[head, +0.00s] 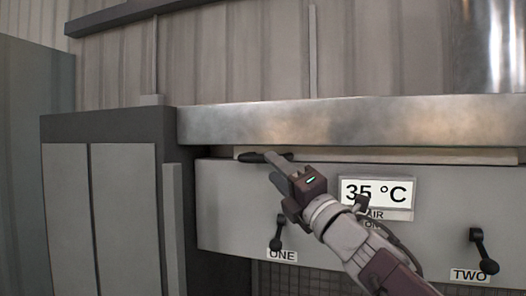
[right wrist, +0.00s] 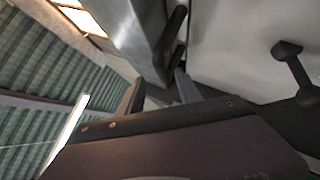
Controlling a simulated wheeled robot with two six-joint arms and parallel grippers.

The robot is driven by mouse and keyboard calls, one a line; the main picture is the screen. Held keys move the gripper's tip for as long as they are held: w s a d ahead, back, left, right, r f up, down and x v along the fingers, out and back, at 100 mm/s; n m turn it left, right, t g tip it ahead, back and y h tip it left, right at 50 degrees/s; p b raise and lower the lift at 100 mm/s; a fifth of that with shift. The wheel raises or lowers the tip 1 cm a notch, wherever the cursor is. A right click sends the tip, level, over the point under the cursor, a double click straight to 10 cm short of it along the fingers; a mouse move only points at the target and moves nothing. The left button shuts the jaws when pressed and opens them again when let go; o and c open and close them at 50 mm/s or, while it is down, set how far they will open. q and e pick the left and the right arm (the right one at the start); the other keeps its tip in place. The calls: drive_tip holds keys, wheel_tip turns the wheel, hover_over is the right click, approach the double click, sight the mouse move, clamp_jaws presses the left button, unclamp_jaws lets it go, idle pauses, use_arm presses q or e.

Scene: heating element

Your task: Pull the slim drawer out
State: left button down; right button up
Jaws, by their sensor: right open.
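The slim drawer (head: 430,158) shows as a thin pale strip between the steel top and the grey front panel. Its dark handle (head: 255,157) sticks out near the strip's left end. My right gripper (head: 277,160) is at the right side of this handle, its fingers pointing up and left and covering part of it. In the right wrist view, the open fingers of the gripper (right wrist: 158,92) show, and a dark bar that looks like the handle (right wrist: 173,32) lies just beyond them. I cannot tell whether the fingers touch the handle. My left gripper is not in view.
The steel top (head: 350,122) overhangs the drawer closely. Below are the front panel (head: 225,205), a 35 °C display (head: 376,191), lever ONE (head: 278,232) and lever TWO (head: 483,250). A grey cabinet (head: 125,215) stands at the left.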

sight(264, 162)
drive_tip(key=x, duration=0.2)
drive_tip(key=p+x, duration=0.1)
drive_tip(key=x, duration=0.1)
drive_tip(key=p+x, duration=0.1)
drive_tip(key=x, duration=0.1)
drive_tip(key=shift+w+a+f, duration=0.25)
drive_tip(key=shift+a+f, duration=0.05)
drive_tip(key=shift+a, duration=0.1)
drive_tip(key=shift+r+p, duration=0.1)
drive_tip(key=shift+p, duration=0.2)
drive_tip(key=shift+s+d, duration=0.4)
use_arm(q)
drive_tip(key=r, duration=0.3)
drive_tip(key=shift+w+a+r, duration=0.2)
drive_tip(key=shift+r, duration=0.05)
use_arm(e)
drive_tip(key=shift+w+a, duration=0.2)
drive_tip(key=shift+w, duration=0.05)
clamp_jaws()
